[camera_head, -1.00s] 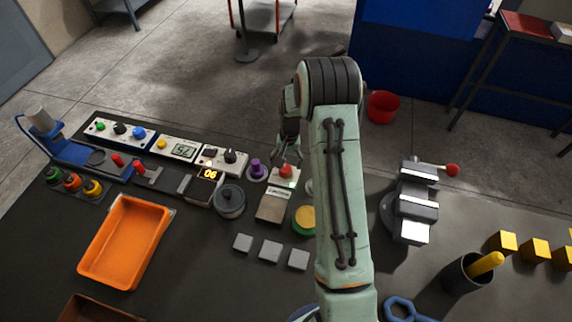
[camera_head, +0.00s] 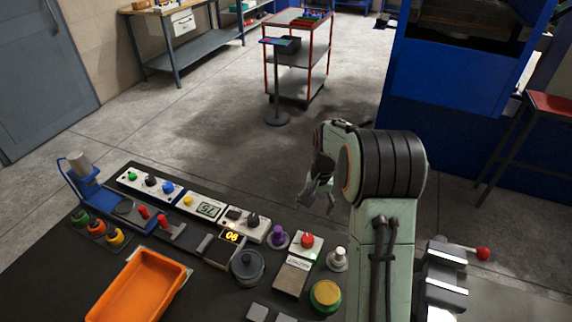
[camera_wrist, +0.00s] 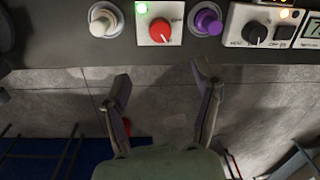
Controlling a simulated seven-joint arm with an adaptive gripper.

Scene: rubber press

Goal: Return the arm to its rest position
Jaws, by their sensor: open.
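My gripper (camera_head: 318,192) is open and empty in the head view, held at the end of my raised arm just beyond the far edge of the bench. In the wrist view my gripper (camera_wrist: 163,88) shows two spread fingers with nothing between them. Beyond the fingertips in that view is a red button (camera_wrist: 160,31) on a white box with a green light lit. The same red button (camera_head: 307,240) shows in the head view, nearer than the gripper and apart from it.
A purple knob (camera_head: 278,233), a white knob (camera_head: 337,257) and a yellow-green button (camera_head: 325,294) stand around the red button. An orange tray (camera_head: 140,290) lies at the left. A grey vise (camera_head: 444,280) stands right of my arm. Open floor lies beyond the bench.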

